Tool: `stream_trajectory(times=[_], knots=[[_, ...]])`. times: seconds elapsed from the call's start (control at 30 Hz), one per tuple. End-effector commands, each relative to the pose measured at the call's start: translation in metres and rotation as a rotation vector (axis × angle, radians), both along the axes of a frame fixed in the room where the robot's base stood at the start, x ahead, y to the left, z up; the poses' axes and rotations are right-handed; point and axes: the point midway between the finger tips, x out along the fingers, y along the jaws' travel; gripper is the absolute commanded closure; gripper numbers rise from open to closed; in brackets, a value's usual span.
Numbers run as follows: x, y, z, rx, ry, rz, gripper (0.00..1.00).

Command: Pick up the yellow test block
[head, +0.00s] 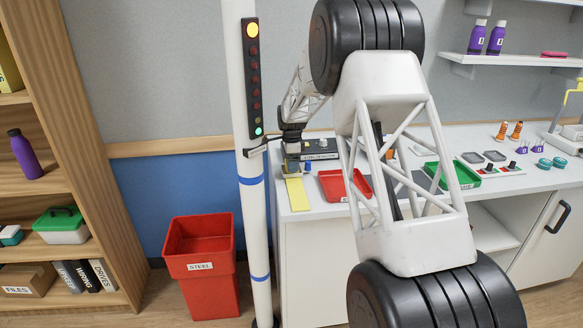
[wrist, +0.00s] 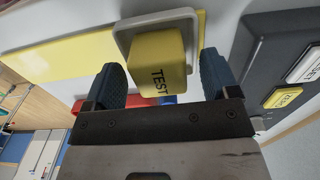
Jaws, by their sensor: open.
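The yellow test block (wrist: 158,62), marked TEST, shows in the wrist view against a square grey plate (wrist: 128,35). My gripper (wrist: 161,74) is open, with one blue fingertip on each side of the block. A narrow gap shows between the block and each fingertip, and the jaws are not closed on it. In the head view my gripper (head: 287,169) is low over the left end of the white worktop. The block is too small and too covered there to make out clearly.
A yellow strip (head: 297,194) lies just in front of my gripper. A dark device (head: 320,148) with buttons stands behind and right. A red tray (head: 334,190) and green tray (head: 464,175) lie farther right. A white pole (head: 252,205) and red STEEL bin (head: 201,283) are left.

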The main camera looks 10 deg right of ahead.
Motion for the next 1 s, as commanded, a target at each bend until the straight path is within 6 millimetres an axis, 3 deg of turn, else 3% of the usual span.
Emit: stream_trajectory(times=[0.5,0.9,1.0], knots=[[0.0000,0.0000,-0.0004,0.000,0.000,0.000,0.19],[0.0001,0.0000,-0.0001,0.000,0.000,0.000,0.79],[0.0001,0.0001,-0.0001,0.000,0.000,0.000,0.80]])
